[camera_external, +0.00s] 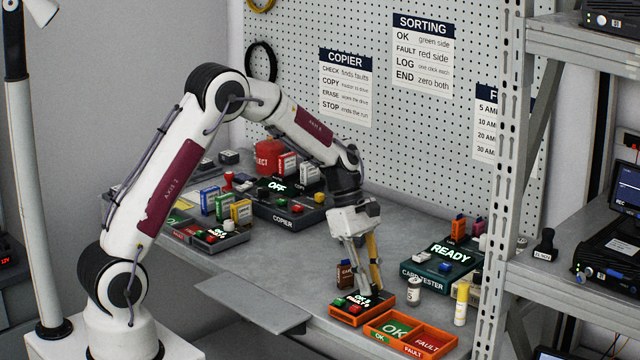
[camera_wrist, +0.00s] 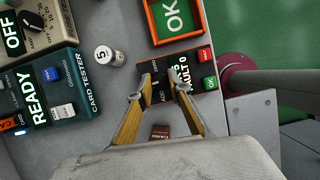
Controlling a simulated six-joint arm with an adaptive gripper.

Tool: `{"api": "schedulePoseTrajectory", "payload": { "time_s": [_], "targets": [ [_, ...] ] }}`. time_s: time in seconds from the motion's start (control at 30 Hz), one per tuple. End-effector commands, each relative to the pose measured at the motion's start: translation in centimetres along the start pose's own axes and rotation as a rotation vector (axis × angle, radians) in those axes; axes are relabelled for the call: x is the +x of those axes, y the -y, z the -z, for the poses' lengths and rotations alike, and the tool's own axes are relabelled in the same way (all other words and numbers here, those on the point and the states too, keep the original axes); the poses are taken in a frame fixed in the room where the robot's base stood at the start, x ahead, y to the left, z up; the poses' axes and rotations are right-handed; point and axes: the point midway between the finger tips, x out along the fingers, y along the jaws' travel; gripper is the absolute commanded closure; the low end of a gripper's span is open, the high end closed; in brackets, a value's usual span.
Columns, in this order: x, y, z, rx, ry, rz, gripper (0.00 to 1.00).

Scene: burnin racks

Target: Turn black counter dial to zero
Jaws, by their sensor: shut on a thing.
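The counter box (camera_external: 345,313) is a small orange-edged box on the bench's front part, with a lit OK and FAULT readout (camera_external: 358,300) and green and red buttons. In the wrist view its dark top shows a readout (camera_wrist: 180,80) partly covered by a finger; its digits are hard to read, though FAULT seems to show 0. My gripper (camera_external: 370,291) points down at the box. In the wrist view my gripper (camera_wrist: 163,84) has its fingertips on either side of the black dial, shut on it. The dial is mostly hidden by the fingers.
The orange OK/FAULT tray (camera_external: 450,343) stands right of the counter. A white numbered cylinder (camera_external: 414,291), a yellow-topped bottle (camera_external: 461,303) and the READY card tester (camera_external: 440,268) stand close by. A brown card (camera_external: 345,273) is behind the counter. The copier (camera_external: 285,215) stands further left.

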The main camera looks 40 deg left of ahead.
Motion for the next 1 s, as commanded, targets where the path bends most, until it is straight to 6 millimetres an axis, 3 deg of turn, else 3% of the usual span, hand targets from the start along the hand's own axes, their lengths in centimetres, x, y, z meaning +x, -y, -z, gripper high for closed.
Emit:
{"api": "schedulePoseTrajectory", "payload": {
  "time_s": [0.57, 0.6, 0.63, 1.0],
  "targets": [
    [0.01, -0.03, 0.08, 0.054, -0.001, 0.023, 1.0],
    [0.01, -0.03, 0.08, 0.054, -0.001, 0.023, 0.74],
    [0.01, -0.03, 0.08, 0.053, -0.001, 0.023, 0.66],
    [0.01, -0.03, 0.03, 0.052, 0.0, 0.022, 0.65]
  ]
}}
